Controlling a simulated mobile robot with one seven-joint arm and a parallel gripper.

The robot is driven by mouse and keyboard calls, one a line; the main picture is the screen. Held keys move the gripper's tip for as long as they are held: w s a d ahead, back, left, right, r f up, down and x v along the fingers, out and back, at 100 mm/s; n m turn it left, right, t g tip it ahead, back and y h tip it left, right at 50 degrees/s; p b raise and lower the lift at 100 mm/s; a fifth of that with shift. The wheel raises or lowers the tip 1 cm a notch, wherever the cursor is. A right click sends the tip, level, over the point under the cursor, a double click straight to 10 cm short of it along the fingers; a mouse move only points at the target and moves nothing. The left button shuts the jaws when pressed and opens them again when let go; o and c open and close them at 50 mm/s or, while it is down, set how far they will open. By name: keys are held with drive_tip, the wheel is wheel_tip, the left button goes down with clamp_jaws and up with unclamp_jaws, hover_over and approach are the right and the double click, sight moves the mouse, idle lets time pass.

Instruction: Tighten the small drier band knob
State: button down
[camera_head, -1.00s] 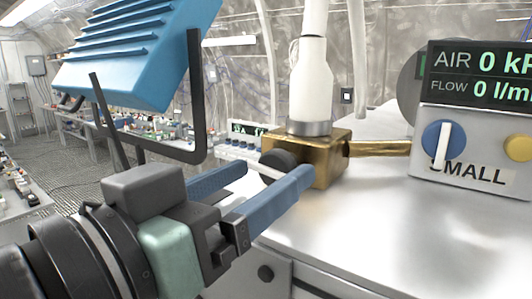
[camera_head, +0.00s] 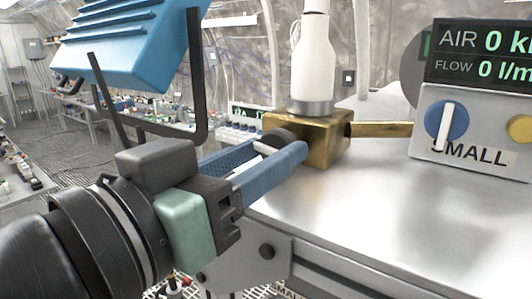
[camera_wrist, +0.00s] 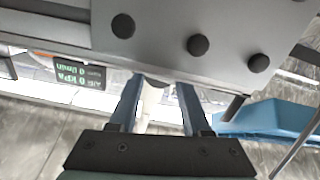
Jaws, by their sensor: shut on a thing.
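A brass block (camera_head: 325,140) stands on the steel top, with a white cylinder (camera_head: 313,70) rising from it. A dark round knob (camera_head: 284,137) with a white part sits on the block's left face. My gripper (camera_head: 281,147) comes from the left with its blue fingers on either side of this knob, shut on it. The fingertips partly hide the knob. In the wrist view the knob (camera_wrist: 158,83) shows only as a dark patch between the fingertips, above a white part.
A grey box labelled SMALL (camera_head: 468,155), with a blue knob (camera_head: 446,120) and an AIR/FLOW display (camera_head: 482,52), stands right of the block. A brass pipe (camera_head: 380,130) leads towards it. A blue ribbed unit (camera_head: 130,40) on a black frame hangs above my arm. The front steel top is clear.

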drive_tip(key=shift+m+b, duration=0.3)
drive_tip(key=m+b, duration=0.2)
drive_tip(key=shift+f+m+b, duration=0.15)
drive_tip(key=shift+m+b, duration=1.4)
drive_tip(key=shift+m, duration=0.15)
drive_tip(key=shift+r, duration=0.2)
drive_tip(key=shift+c, duration=1.8)
unclamp_jaws()
drive_tip(key=v, duration=1.3)
